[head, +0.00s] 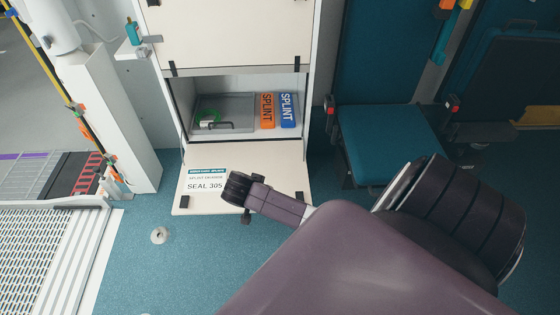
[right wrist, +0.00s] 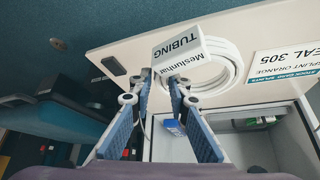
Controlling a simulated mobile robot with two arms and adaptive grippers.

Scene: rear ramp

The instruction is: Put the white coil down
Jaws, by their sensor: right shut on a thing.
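The white coil (right wrist: 236,62) shows in the right wrist view, with a white tag (right wrist: 185,57) reading "TUBING" on it. My right gripper (right wrist: 163,82) has its fingertips close together at the tagged side of the coil and is shut on it. The coil is in front of the cream lowered door of the locker; I cannot tell whether it touches the door. In the head view my right arm comes in from the lower right and reaches over this door (head: 206,200); the coil is hidden there. My left gripper is not in view.
The open locker holds an orange splint pack (head: 266,110), a blue splint pack (head: 287,110) and a grey tray (head: 238,104) with a green item. A small white round thing (head: 159,236) is on the blue floor. A teal seat (head: 390,138) stands right of the locker.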

